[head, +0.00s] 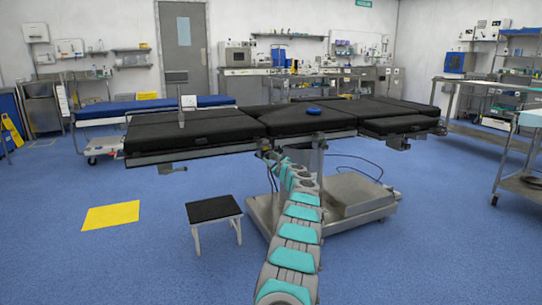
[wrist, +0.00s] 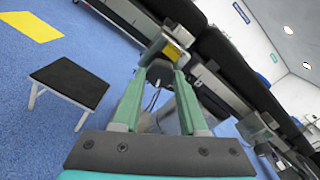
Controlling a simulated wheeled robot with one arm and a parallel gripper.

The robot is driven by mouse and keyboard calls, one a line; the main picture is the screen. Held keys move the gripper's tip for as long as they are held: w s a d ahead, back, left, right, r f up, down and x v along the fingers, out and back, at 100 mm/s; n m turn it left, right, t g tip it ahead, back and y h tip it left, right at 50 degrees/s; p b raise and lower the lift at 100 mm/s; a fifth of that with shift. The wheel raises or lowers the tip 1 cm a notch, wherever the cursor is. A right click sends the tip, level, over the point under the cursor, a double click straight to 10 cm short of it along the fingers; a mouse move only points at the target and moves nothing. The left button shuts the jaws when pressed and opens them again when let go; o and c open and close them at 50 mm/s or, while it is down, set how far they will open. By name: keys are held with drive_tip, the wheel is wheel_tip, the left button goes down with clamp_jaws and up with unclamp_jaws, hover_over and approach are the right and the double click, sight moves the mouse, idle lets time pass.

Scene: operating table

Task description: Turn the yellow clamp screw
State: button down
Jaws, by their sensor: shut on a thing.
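The yellow clamp screw (wrist: 178,53) shows in the wrist view as a small yellow patch on a grey metal clamp (wrist: 168,40) at the side of the operating table. My gripper (wrist: 160,72) has its two green fingers reaching up to the clamp, with their tips at a grey part just below the yellow patch. It is shut on the screw, though the tips hide much of the contact. In the head view my arm reaches to the near edge of the black-padded operating table (head: 200,129). The screw is too small to make out there.
A black-topped step stool (head: 214,208) stands on the floor left of my arm. The table's wheeled base (head: 350,195) is to the right. A yellow floor mat (head: 111,216) lies at the left. A blue round object (head: 314,111) lies on the table.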

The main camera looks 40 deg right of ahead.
drive_tip(key=shift+a+f+m+p, duration=0.1)
drive_tip(key=shift+m+p, duration=1.9)
drive_tip(key=shift+m, duration=2.2)
drive_tip(key=shift+c, duration=2.2)
unclamp_jaws()
drive_tip(key=shift+s, duration=0.1)
drive_tip(key=b+v, duration=0.1)
drive_tip(key=v, duration=0.6)
drive_tip(key=shift+s+b, duration=0.25)
drive_tip(key=shift+b, duration=0.15)
